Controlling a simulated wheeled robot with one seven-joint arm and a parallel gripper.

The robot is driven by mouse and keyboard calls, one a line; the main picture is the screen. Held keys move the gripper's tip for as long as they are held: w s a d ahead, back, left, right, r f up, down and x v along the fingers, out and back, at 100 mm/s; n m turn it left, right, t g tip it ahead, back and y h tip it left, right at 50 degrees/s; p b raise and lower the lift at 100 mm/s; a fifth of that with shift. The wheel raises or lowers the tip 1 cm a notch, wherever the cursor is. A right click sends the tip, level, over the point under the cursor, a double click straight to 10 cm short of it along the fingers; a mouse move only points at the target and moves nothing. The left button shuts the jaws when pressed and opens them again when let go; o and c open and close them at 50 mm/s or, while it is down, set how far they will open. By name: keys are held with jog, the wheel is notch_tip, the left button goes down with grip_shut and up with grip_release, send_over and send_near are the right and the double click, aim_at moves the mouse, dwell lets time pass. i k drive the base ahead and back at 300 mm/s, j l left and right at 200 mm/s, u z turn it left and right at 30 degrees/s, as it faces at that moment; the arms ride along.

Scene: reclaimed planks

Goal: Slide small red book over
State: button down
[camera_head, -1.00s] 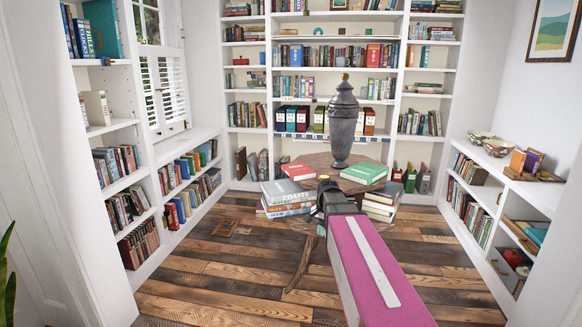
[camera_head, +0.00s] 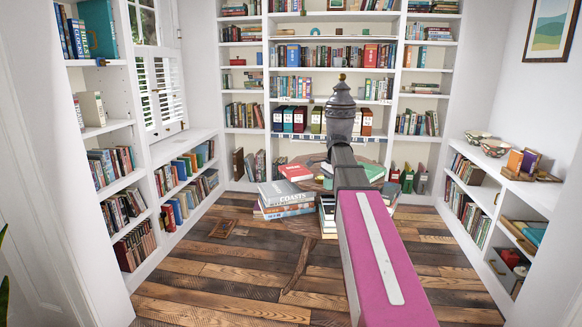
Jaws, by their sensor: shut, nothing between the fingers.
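The small red book (camera_head: 292,171) lies flat on the left side of the round wooden table (camera_head: 318,158), cover up. Its near edge is partly behind the stacked books in front. My arm reaches from the lower right up over the near side of the table. Its dark end section stands in front of the grey urn and to the right of the red book, apart from it in the picture. The fingers of my gripper are hidden behind my arm, so I cannot see any contact with the book.
The grey lidded urn (camera_head: 341,112) stands on the table, its lower part hidden by my arm. A green book (camera_head: 373,171) lies at right. A book stack (camera_head: 286,197) stands front left; another (camera_head: 327,212) is partly covered by my arm. The front left plank floor is mostly clear.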

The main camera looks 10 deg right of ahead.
aim_at(296, 172)
jog(key=i, duration=0.95)
